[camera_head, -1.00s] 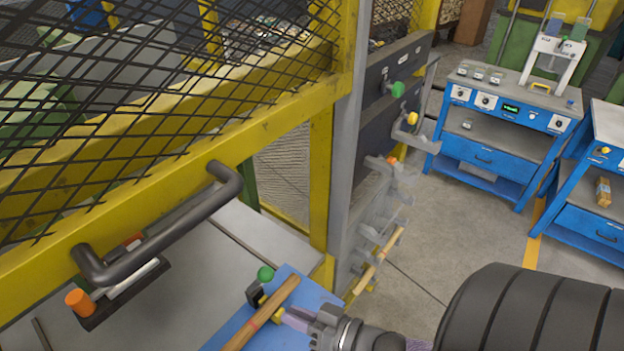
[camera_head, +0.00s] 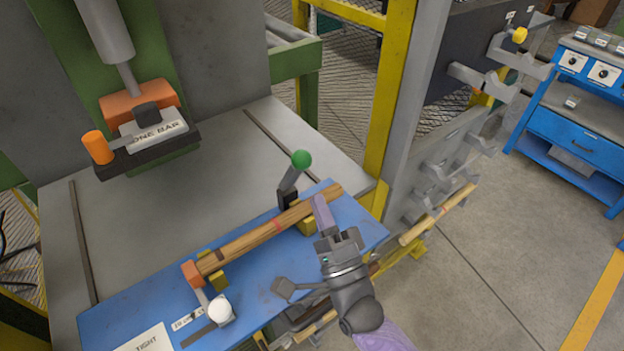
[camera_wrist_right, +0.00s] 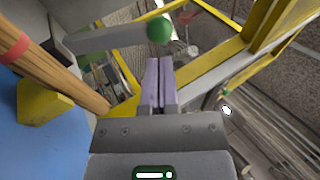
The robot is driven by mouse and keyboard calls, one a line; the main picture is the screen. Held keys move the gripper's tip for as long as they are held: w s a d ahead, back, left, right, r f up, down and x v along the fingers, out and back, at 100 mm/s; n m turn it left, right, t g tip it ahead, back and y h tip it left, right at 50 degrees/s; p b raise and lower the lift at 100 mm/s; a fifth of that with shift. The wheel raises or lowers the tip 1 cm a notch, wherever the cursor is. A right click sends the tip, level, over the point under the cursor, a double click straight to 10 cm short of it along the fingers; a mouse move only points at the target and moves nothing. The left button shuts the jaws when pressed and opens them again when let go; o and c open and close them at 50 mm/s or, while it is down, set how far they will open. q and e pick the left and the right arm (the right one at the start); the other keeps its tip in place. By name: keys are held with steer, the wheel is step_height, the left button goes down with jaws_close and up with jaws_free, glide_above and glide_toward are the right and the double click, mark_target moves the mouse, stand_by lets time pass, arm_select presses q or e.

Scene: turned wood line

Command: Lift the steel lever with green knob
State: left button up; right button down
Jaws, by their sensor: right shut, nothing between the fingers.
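The steel lever (camera_head: 288,181) slants up from a dark mount behind the wooden bar, with its green knob (camera_head: 301,160) at the top. In the right wrist view the lever (camera_wrist_right: 112,38) comes in from the left and the green knob (camera_wrist_right: 158,29) sits just beyond my fingertips. My right gripper (camera_head: 319,203) is shut and empty, in front of and to the right of the lever. Its two purple fingers (camera_wrist_right: 160,66) are together in the wrist view. I see a gap between fingers and lever in the head view. My left gripper is not in view.
A wooden bar (camera_head: 262,238) with a red mark lies across yellow supports on the blue plate (camera_head: 262,285). A white knob (camera_head: 220,310) stands near its left end. An orange-handled press part (camera_head: 140,105) hangs behind. A yellow post (camera_head: 392,90) and grey hook rack (camera_head: 440,170) stand right.

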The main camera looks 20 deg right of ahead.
mark_target(300, 168)
steer(key=x, duration=0.4)
steer(key=shift+w, duration=0.1)
steer(key=w+r+g+p, duration=0.1)
steer(key=p, duration=0.3)
steer(key=w+a+r+n+g+p, duration=0.1)
steer(key=r+g+p, duration=0.1)
steer(key=p, duration=0.2)
steer(key=shift+w+r+p, duration=0.1)
steer(key=shift+w+p, duration=0.2)
steer(key=shift+p, duration=0.1)
steer(key=shift+w+a+g, duration=0.1)
steer(key=shift+w+g, duration=0.05)
steer(key=shift+g, duration=0.15)
steer(key=shift+f, duration=0.35)
steer(key=shift+f, duration=0.1)
